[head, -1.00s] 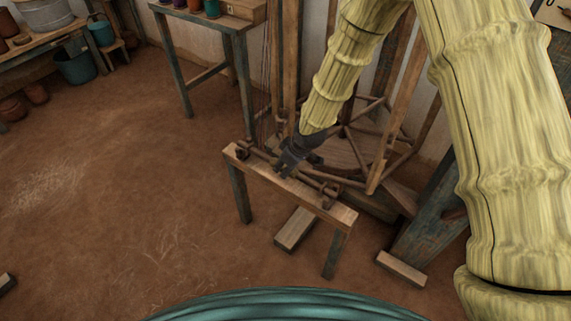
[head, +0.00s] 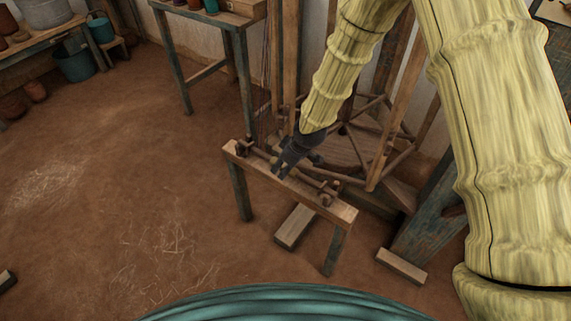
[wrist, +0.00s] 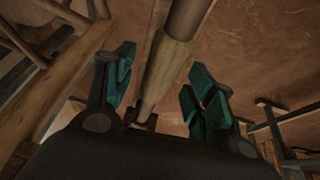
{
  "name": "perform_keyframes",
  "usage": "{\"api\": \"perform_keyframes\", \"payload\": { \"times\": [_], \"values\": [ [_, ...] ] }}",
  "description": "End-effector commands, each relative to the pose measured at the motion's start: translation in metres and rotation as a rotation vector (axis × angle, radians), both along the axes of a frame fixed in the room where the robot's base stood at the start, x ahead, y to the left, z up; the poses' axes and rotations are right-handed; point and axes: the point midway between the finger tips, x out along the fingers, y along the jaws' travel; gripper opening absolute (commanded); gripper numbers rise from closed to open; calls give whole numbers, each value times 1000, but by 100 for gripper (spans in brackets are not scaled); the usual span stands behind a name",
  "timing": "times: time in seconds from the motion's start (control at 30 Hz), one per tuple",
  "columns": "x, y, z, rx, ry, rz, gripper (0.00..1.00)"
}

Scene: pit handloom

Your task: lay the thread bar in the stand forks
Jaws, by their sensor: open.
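The thread bar (head: 312,182) is a thin wooden rod with a thicker pale middle. It runs along the top of the low wooden stand (head: 340,212) in the head view, its ends at the dark stand forks, the left fork (head: 242,147) and the right fork (head: 328,194). It appears to lie in both, though exact seating is too small to tell. My gripper (head: 281,171) is over the bar's middle. In the wrist view the teal fingers (wrist: 158,85) are open on either side of the bar's pale section (wrist: 166,65), with gaps visible.
A wooden reel frame (head: 365,150) stands just behind the stand, close to my arm. A blue-legged table (head: 240,70) is at the back. A plank (head: 296,226) lies under the stand.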

Motion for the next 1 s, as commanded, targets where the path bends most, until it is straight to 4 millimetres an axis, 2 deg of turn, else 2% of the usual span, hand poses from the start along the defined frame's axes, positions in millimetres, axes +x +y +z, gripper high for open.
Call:
{"api": "perform_keyframes", "payload": {
  "times": [0.27, 0.7, 1.0],
  "values": [
    [-3, -4, 14, 0, -1, 0, 55],
    [-21, -22, 77, 1, -2, -1, 55],
    [-30, -32, 105, 1, 0, -1, 55]
  ]
}}
